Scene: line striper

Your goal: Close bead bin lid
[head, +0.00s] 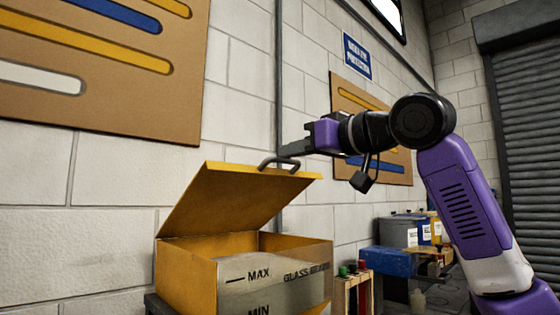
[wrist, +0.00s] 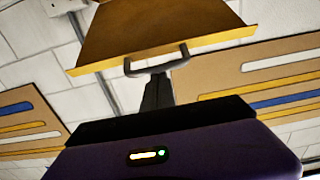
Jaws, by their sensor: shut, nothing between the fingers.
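The yellow bead bin (head: 187,275) stands at lower centre in the head view, its front marked MAX, MIN and GLASS. Its lid (head: 232,200) is tilted up, open, hinged on the left side. A dark curved handle (head: 279,163) sits on the lid's raised edge. My gripper (head: 284,153) is shut and points left, with its tips right by the handle. In the wrist view the lid (wrist: 150,30) fills the top, and the handle (wrist: 157,70) shows just beyond the tips of my gripper (wrist: 157,80). Whether they touch, I cannot tell.
Right of the bin stand a wooden rack (head: 352,291) with coloured-top items, a blue box (head: 386,261) and a grey container (head: 399,231). A block wall with stripe boards (head: 110,60) stands behind. A roller shutter (head: 530,140) is at right.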

